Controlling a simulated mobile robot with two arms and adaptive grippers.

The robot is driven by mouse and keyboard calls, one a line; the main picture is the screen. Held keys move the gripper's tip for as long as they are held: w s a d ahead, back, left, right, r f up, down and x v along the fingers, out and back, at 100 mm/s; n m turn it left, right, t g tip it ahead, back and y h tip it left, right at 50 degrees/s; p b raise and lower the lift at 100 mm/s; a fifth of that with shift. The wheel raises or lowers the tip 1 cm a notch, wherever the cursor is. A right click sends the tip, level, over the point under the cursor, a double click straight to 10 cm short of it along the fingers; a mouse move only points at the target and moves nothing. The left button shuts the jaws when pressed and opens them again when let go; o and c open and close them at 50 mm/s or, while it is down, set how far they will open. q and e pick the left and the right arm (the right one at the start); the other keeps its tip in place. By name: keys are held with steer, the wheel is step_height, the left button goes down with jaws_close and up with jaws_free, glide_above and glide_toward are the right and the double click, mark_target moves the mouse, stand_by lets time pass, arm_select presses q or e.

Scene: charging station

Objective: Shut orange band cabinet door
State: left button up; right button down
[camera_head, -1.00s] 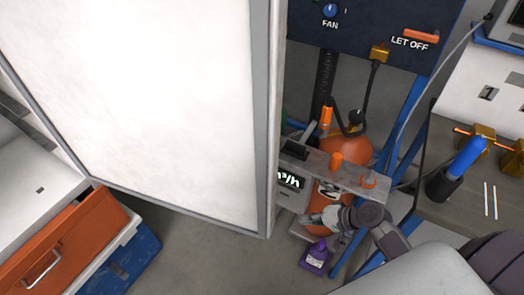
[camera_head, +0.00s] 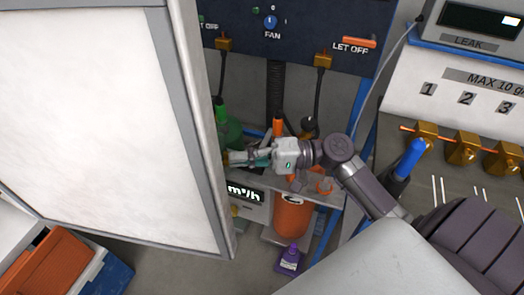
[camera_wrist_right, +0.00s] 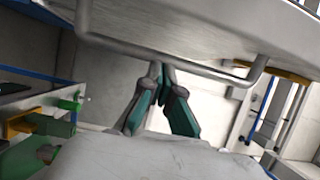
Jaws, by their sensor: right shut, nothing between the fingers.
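A large white cabinet door with a grey frame (camera_head: 90,120) stands open across the left of the head view. My left gripper is not in view.
Behind the door are an orange cylinder (camera_head: 293,215), a green one (camera_head: 228,135) and a flow meter (camera_head: 245,192). A purple bottle (camera_head: 289,260) stands on the floor.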

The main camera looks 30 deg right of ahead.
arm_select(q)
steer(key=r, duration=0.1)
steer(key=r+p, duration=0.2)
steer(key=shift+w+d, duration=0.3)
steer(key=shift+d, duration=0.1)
arm_select(e)
steer(key=a, duration=0.1)
steer(key=s+a, duration=0.1)
steer(key=a, duration=0.1)
steer(key=s+a, duration=0.1)
steer(key=shift+s+a, duration=0.1)
steer(key=shift+a, duration=0.15)
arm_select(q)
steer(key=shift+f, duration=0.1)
